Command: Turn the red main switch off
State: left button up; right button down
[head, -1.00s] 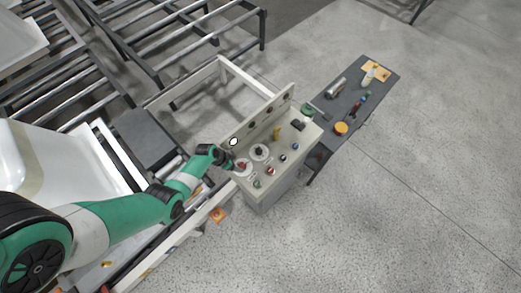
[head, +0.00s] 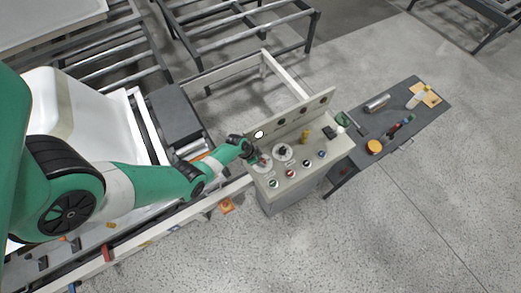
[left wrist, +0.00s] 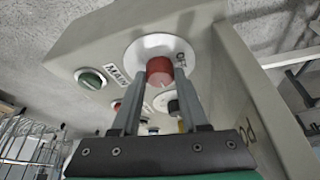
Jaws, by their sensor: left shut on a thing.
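The red main switch is a round red knob (left wrist: 159,70) on a white disc (left wrist: 150,48), beside a partly visible "MAIN" label (left wrist: 116,75). The disc is at the left end of the control console (head: 301,180) in the head view. My left gripper (left wrist: 159,80) has its fingers on both sides of the red knob and is shut on it. In the head view my left gripper (head: 257,157) covers much of the knob. My right gripper is not in view.
A second dial (head: 283,152) and several buttons, including a green one (head: 273,183), sit close by. A raised back panel (head: 290,117) edges the console. A dark bench (head: 400,130) with tools stands to the right. Conveyor frames lie to the left.

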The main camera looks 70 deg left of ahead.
pick_arm(q)
grip_shut()
jog(key=n, duration=0.1)
jog(key=n+y, duration=0.1)
jog(key=n, duration=0.1)
jog(key=shift+d+n+p, duration=0.2)
jog(key=shift+n+p, duration=0.1)
jog(key=shift+p, duration=0.1)
jog(key=n+y, duration=0.1)
jog(key=n, duration=0.1)
jog(key=shift+n, duration=0.3)
jog(key=n, duration=0.1)
jog(key=n+g+y+b, duration=0.1)
jog(key=n, duration=0.1)
jog(key=n+g+y+b, duration=0.1)
jog(key=n, duration=0.1)
jog(key=shift+w+d+f, duration=0.1)
jog(key=shift+w+d, duration=0.1)
jog(key=shift+w, duration=0.05)
jog(key=n+g, duration=0.1)
jog(key=n, duration=0.2)
jog(key=shift+w+n+p, duration=0.1)
jog(key=shift+n+p, duration=0.25)
jog(key=shift+n, duration=0.05)
jog(key=shift+w+n+g, duration=0.1)
jog(key=shift+n+g, duration=0.6)
jog(key=shift+n, duration=0.8)
